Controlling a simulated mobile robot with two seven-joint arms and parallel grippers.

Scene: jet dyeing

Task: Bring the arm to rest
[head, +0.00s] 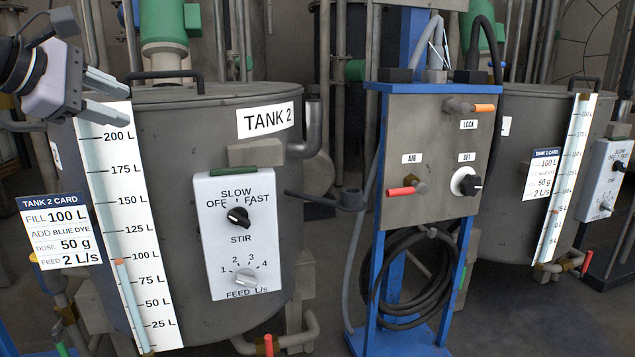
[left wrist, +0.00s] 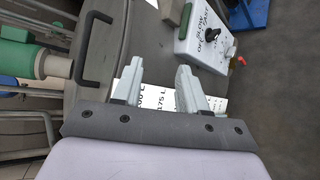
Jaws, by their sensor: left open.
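My left gripper (head: 127,104) is at the upper left of the head view, in front of the upper part of the Tank 2 level scale (head: 132,215). Its two fingers are apart, with nothing between them. In the left wrist view the open fingers (left wrist: 159,72) show over the scale's printed strip, with tank 2 (left wrist: 125,75) behind. I cannot tell the exact gap between fingers and tank. My right gripper is in neither view.
Tank 2 (head: 180,130) carries a STIR and FEED control box (head: 240,275) and a lid handle (head: 165,75). A card (head: 60,232) hangs at left. A blue-framed panel (head: 435,150) with a coiled hose (head: 405,275) stands right of it. Another tank (head: 505,210) is beyond.

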